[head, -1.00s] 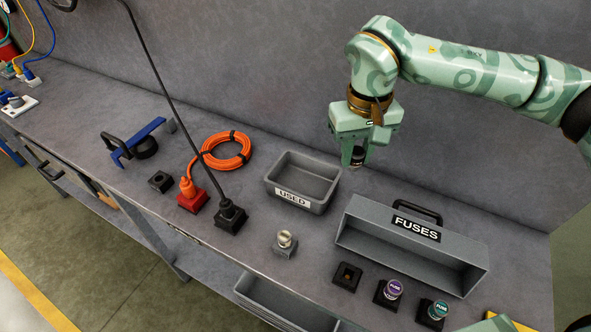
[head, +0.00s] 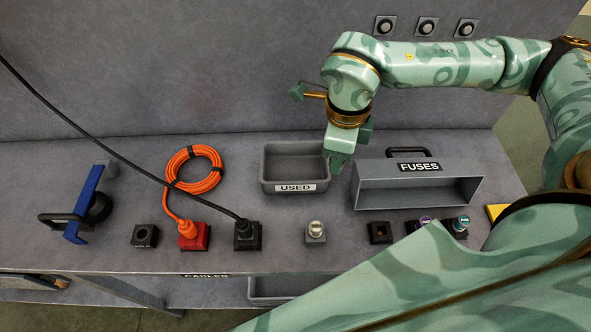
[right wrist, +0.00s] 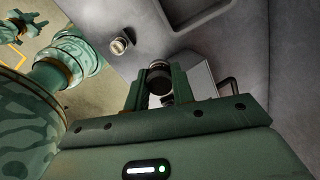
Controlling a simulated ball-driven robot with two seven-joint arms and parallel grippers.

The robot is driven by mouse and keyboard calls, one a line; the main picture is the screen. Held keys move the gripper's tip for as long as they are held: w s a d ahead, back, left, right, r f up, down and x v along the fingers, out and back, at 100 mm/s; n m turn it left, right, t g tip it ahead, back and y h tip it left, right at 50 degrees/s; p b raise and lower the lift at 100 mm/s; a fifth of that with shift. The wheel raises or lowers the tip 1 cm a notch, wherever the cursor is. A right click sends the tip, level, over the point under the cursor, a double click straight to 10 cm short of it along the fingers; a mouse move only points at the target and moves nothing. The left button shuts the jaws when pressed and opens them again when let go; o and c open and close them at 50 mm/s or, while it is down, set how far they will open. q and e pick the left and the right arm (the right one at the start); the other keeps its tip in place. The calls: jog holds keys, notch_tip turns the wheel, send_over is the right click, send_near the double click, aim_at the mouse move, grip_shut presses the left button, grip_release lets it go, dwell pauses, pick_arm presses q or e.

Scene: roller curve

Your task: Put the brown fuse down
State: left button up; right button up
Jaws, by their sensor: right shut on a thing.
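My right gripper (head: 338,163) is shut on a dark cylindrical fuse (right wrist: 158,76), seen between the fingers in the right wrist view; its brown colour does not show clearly. In the head view the fuse is hidden by the gripper, which is above the bench at the right end of the grey USED bin (head: 268,187). The grey FUSES box (head: 400,196) lies to the right. In the right wrist view, a green gripper-like part (right wrist: 20,28) at the top left may be my left gripper; its jaws are unclear.
A pale-topped fuse (head: 315,228) sits in a holder before the USED bin. A square black socket (head: 380,233) looks empty; purple (head: 425,220) and teal (head: 461,222) fuses stand to its right. An orange cable coil (head: 195,170) and plugs lie left.

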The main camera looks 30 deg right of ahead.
jog(key=w+a+f+m, duration=0.1)
jog(key=w+f+m, duration=0.1)
jog(key=w+f, duration=0.1)
jog(key=w+a+f+m, duration=0.1)
jog(key=w+f, duration=0.2)
jog(key=w, duration=0.1)
jog(key=w+a+f+m, duration=0.1)
jog(key=w+f+m, duration=0.1)
jog(key=w+f, duration=0.1)
jog(key=shift+w+f+m+b, duration=0.3)
jog(key=shift+w+b, duration=0.1)
jog(key=shift+w, duration=0.05)
jog(key=shift+w+f, duration=0.2)
jog(key=shift+f, duration=0.05)
notch_tip(320, 180, down, 3)
jog(key=shift+w+f, duration=0.1)
